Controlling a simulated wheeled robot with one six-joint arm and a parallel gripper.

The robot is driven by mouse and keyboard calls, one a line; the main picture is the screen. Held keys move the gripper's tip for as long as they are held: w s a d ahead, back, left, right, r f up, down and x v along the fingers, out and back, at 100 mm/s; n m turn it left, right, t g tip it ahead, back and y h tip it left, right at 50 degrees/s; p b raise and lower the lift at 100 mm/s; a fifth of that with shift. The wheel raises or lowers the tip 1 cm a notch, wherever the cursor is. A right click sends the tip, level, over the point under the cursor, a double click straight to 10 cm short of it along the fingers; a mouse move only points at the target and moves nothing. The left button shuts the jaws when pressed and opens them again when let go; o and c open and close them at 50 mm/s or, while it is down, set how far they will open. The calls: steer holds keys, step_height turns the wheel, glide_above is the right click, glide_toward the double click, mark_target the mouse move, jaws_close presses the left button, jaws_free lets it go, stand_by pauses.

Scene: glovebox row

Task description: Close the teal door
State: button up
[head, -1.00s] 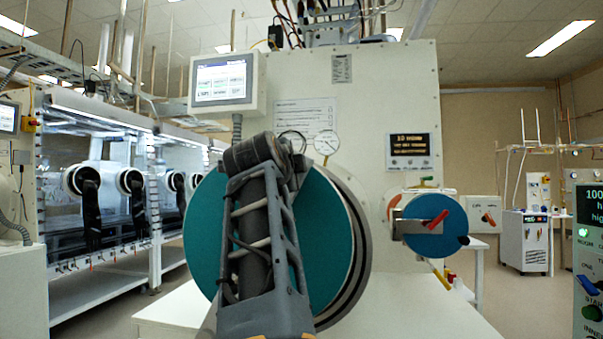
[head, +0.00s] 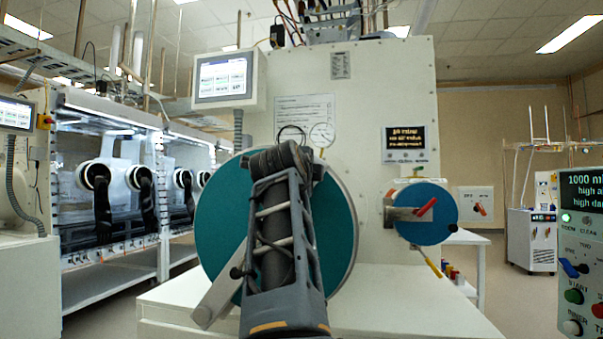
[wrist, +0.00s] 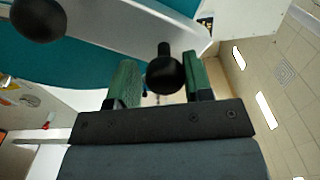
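The teal door (head: 333,222) is a large round disc on the front of the white chamber, seen nearly face on. It looks flush or nearly flush with its opening; a small gap cannot be ruled out. A grey bar (head: 216,303) crosses its lower left, and my arm hides its middle. In the wrist view, the teal door (wrist: 85,62) and the bar (wrist: 155,20) lie beyond my gripper (wrist: 161,78). Its green fingers are apart, with a black ball knob (wrist: 166,76) between them and visible gaps. A second black knob (wrist: 38,15) is at upper left. The head view hides my fingers.
A smaller blue round door (head: 428,225) with a red handle is to the right. A screen (head: 223,77) hangs at upper left, and a button panel (head: 585,265) stands at the right edge. A white table top (head: 420,300) extends below the doors.

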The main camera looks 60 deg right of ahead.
steer(key=o, duration=0.3)
steer(key=shift+s+d+f, duration=0.15)
steer(key=shift+d+f, duration=0.05)
steer(key=shift+d, duration=0.05)
steer(key=shift+o, duration=0.2)
steer(key=shift+a+r, duration=0.1)
steer(key=b+v, duration=0.2)
steer(key=v, duration=1.2)
